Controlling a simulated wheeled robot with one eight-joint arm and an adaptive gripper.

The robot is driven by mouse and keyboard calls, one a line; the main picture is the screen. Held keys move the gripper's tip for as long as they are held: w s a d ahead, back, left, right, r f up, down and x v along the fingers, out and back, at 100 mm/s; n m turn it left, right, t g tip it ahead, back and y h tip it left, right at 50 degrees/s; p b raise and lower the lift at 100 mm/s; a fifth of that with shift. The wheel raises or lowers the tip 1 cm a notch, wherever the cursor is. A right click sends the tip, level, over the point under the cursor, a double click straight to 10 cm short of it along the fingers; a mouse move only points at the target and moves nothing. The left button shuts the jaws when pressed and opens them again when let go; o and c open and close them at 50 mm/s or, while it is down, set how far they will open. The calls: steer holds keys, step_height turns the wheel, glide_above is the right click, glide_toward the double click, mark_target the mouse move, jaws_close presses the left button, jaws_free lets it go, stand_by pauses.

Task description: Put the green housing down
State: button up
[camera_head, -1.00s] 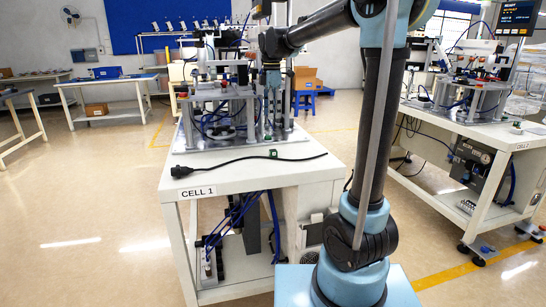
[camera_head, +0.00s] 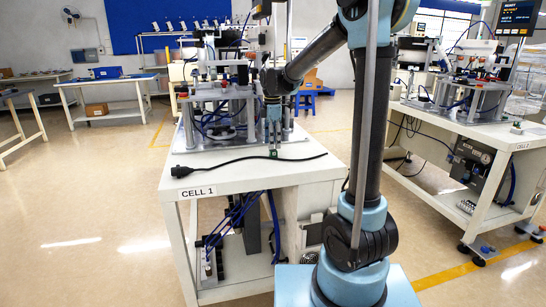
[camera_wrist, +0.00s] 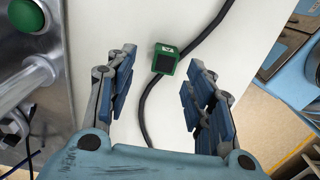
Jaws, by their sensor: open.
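The green housing (camera_wrist: 166,64) is a small green block with a dark square in its face, lying on the white top of the Cell 1 table (camera_head: 230,173). In the head view the housing (camera_head: 273,154) sits near the front edge, just below my fingertips. My gripper (camera_head: 274,147) points down over it. In the wrist view my gripper (camera_wrist: 159,74) is open, its blue-padded fingers spread on either side of the housing with clear space at both sides. Whether the fingertips reach down to the housing's height I cannot tell.
A black cable (camera_head: 222,163) with a plug lies across the tabletop. In the wrist view the cable (camera_wrist: 192,43) runs right by the housing; I cannot tell whether they touch. The metal fixture (camera_head: 222,108) stands behind. Bare tabletop lies left of the housing.

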mark_target(273, 151)
steer(key=shift+s+d+f, duration=0.1)
steer(key=shift+f, duration=1.15)
steer(key=shift+s+d+f, duration=0.1)
steer(key=shift+f, duration=1.1)
steer(key=c, duration=1.1)
steer(key=shift+r, duration=0.1)
